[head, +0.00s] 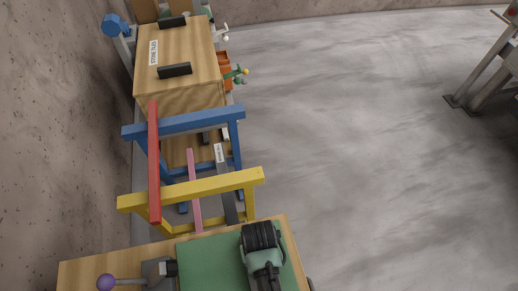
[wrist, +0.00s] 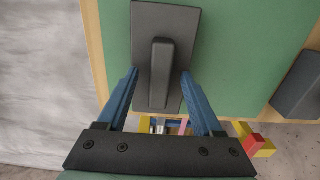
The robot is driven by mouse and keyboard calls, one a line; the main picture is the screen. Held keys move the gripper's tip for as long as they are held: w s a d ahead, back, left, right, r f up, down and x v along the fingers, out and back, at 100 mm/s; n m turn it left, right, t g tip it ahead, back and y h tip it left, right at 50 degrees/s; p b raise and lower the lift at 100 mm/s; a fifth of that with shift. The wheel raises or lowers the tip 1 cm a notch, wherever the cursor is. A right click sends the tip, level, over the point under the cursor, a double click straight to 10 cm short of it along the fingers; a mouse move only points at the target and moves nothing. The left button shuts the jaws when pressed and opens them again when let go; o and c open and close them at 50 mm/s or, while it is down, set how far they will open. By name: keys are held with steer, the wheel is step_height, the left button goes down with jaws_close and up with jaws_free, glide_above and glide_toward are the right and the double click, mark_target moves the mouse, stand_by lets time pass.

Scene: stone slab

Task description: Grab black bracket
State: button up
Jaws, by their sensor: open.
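The black bracket (wrist: 180,20) is a dark flat plate with a raised, rounded bar along its middle. It lies on a green mat (wrist: 235,60), which also shows in the head view (head: 205,262). My gripper (wrist: 160,72) is open, with its blue fingers on either side of the bracket's raised bar. I cannot tell whether the fingers touch the plate. In the head view my arm covers the spot, and the bracket and fingertips are hidden.
A grey vise-like block (head: 155,272) with a purple-knobbed handle (head: 106,282) stands left of the mat. Beyond the bench are a yellow trestle (head: 235,181), a blue trestle (head: 180,124) and a red bar (head: 153,160).

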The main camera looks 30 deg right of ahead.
jaws_close()
stand_by(0.4)
